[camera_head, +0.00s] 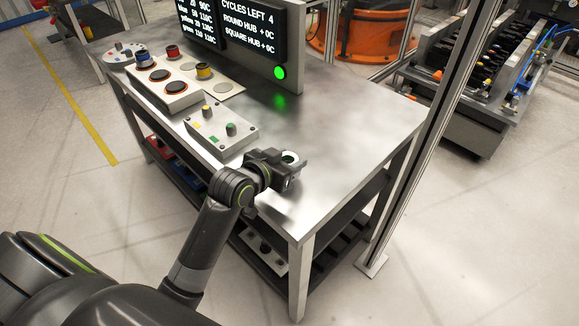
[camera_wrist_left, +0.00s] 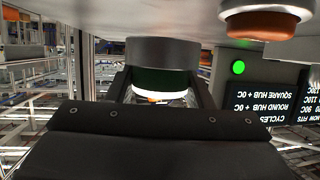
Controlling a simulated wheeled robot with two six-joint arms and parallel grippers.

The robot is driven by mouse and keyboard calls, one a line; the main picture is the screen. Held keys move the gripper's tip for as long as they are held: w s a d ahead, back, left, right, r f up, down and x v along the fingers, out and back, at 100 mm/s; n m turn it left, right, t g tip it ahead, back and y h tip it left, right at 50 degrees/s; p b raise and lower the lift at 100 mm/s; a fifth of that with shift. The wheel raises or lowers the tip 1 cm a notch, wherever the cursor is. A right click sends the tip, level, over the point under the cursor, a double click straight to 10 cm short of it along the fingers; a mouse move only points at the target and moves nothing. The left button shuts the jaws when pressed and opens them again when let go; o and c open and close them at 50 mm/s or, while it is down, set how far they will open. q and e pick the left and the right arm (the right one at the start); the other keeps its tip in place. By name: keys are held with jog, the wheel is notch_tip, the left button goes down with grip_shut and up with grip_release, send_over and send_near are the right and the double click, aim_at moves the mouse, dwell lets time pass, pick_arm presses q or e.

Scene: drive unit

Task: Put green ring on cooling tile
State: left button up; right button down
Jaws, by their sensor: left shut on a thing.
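My left gripper (camera_head: 287,163) is shut on the green ring (camera_wrist_left: 160,82), above the right front part of the metal table (camera_head: 345,120). In the left wrist view the ring is a dark green band with a pale edge between the fingers, against a grey cylindrical part (camera_wrist_left: 163,51). In the head view the ring is mostly hidden by the fingers. A pale flat plate (camera_head: 237,87) with round marks, possibly the cooling tile, lies behind the control box, left of the gripper and apart from it. My right gripper is not in view.
A control box (camera_head: 220,141) with green and yellow knobs stands just left of my gripper. Beyond it is a block with dark, orange-rimmed discs (camera_head: 160,75), with red, blue and yellow spools nearby. A display panel (camera_head: 245,31) with a green light stands behind. The table's right side is clear.

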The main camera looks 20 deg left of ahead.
pick_arm(q)
jog(key=shift+f, duration=1.15)
jog(key=shift+f, duration=0.1)
jog(key=o, duration=1.3)
jog(key=shift+f, duration=0.1)
